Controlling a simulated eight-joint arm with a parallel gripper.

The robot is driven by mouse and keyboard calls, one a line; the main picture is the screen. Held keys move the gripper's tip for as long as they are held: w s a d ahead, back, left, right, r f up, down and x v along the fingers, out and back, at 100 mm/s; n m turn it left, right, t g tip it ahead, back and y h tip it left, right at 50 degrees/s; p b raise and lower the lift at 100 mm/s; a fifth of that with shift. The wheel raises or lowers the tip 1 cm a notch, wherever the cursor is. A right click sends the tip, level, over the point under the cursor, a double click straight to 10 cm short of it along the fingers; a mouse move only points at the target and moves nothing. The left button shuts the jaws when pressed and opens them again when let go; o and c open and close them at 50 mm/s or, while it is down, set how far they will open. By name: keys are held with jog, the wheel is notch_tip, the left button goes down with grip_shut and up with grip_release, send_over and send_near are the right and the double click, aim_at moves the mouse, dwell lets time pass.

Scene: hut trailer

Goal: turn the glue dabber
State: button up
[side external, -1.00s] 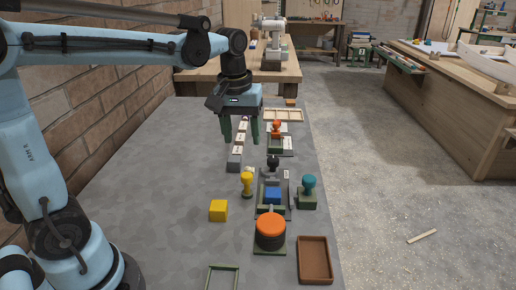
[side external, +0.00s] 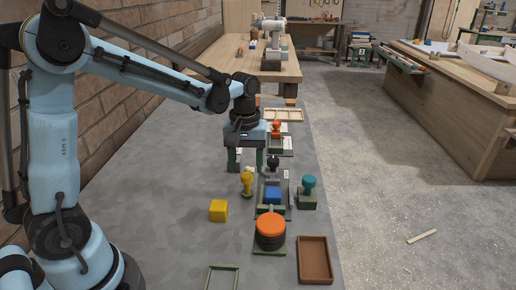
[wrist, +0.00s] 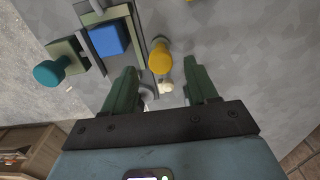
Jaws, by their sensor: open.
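No label shows which item is the glue dabber. A yellow round-topped knob (side external: 247,182) stands upright on the grey bench; in the wrist view it (wrist: 160,58) lies just beyond and between my fingertips. A teal-knobbed piece (side external: 309,184) stands on a green base to its right; it also shows in the wrist view (wrist: 50,73). A black-knobbed piece (side external: 273,162) is close to my right finger. My gripper (side external: 247,168) is open, pointing down, above the bench behind the yellow knob. A small whitish round thing (wrist: 165,88) shows between the fingers, partly hidden below.
A blue block (side external: 273,195) sits in a grey tray. Nearby are a yellow cube (side external: 219,210), an orange-topped round pot (side external: 271,228), a brown tray (side external: 314,260) and an orange-knobbed piece (side external: 276,128).

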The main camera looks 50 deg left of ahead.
aim_at(247, 176)
jog(key=shift+f, duration=1.55)
jog(key=shift+c, duration=0.5)
grip_shut()
